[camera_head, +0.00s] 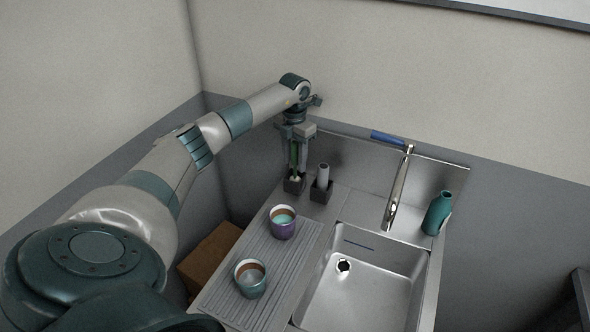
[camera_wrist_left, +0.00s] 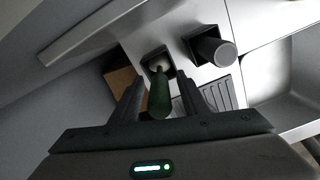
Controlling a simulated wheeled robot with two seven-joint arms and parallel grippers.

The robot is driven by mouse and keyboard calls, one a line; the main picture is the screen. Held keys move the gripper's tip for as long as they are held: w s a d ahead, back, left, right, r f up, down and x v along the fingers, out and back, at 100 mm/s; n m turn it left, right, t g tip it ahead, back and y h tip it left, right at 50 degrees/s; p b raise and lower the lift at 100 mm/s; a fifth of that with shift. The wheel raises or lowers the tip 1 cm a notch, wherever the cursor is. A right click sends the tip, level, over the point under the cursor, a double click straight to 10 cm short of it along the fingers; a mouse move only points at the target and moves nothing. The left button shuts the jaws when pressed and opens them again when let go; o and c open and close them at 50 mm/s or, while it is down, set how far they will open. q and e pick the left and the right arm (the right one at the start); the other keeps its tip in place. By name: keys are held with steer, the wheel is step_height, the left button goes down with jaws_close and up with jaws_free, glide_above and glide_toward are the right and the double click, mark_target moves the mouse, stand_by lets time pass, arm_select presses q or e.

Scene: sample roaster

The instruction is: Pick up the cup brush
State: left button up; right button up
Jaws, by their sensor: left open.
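The cup brush (camera_head: 293,156) stands upright, its green handle up and a pale part low down, in a small dark square holder (camera_head: 294,187) at the back left of the sink counter. In the left wrist view the green handle (camera_wrist_left: 159,98) points toward the camera. My left gripper (camera_head: 295,164) is above the holder, pointing down and open, with the handle between its fingers. In the left wrist view the gripper (camera_wrist_left: 158,82) shows a gap on both sides of the handle. My right gripper is not in view.
Just right of the brush, a grey cylinder (camera_head: 323,172) stands in a second dark holder (camera_head: 321,193). A purple cup (camera_head: 283,229) and a teal cup (camera_head: 250,287) stand on the ribbed drainboard (camera_head: 230,300). Farther right are the tap (camera_head: 397,190), the sink (camera_head: 350,300) and a teal bottle (camera_head: 437,214).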

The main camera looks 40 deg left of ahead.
mark_target(295, 142)
arm_select(q)
jaws_close()
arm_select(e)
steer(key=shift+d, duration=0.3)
arm_select(q)
steer(key=shift+r, duration=0.15)
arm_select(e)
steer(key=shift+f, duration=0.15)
